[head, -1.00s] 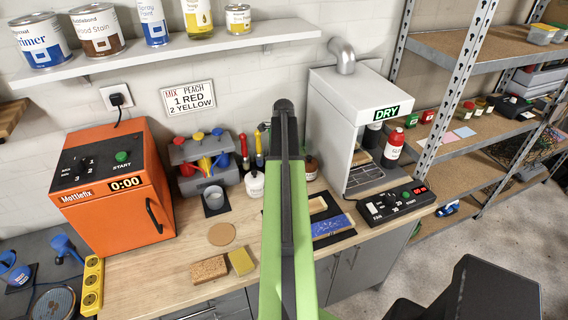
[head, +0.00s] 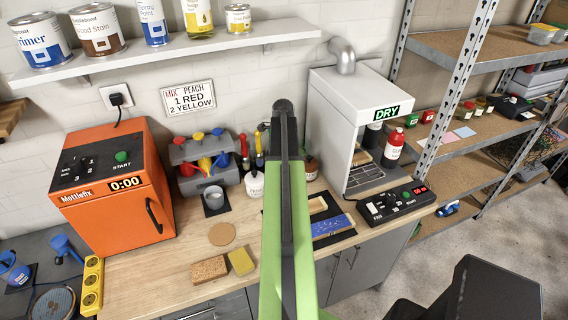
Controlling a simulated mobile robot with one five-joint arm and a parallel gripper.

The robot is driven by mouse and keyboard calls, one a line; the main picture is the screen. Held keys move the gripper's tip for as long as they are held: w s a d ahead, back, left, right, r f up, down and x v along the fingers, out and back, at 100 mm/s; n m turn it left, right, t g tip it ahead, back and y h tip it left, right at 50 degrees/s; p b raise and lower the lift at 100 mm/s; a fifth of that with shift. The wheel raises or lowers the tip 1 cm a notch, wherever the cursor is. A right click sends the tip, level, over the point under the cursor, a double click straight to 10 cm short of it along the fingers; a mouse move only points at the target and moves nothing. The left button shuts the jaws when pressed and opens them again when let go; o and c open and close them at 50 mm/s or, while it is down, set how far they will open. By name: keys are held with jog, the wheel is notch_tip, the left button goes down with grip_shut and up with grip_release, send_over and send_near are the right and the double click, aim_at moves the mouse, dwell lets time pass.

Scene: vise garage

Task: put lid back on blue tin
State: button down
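I cannot pick out a blue tin with its lid off for certain. A white tin with a blue label reading "Primer" (head: 41,40) stands at the left end of the upper wall shelf. A small blue item (head: 448,209) lies on a lower board of the right rack, too small to make out. No loose lid is clearly recognisable. My green arm rises through the middle of the head view and hides part of the bench. My gripper does not show.
The wooden bench holds an orange machine (head: 115,190), a grey cup (head: 214,201), a round cork-coloured disc (head: 222,234), sponges (head: 241,261), a white drying cabinet (head: 345,125) and a black control box (head: 396,205). A metal rack (head: 455,95) stands at right. Grey floor (head: 500,235) is open beside it.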

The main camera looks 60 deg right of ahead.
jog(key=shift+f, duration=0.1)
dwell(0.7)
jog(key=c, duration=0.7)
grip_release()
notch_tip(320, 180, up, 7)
jog(key=p, duration=0.7)
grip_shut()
dwell(0.4)
dwell(1.0)
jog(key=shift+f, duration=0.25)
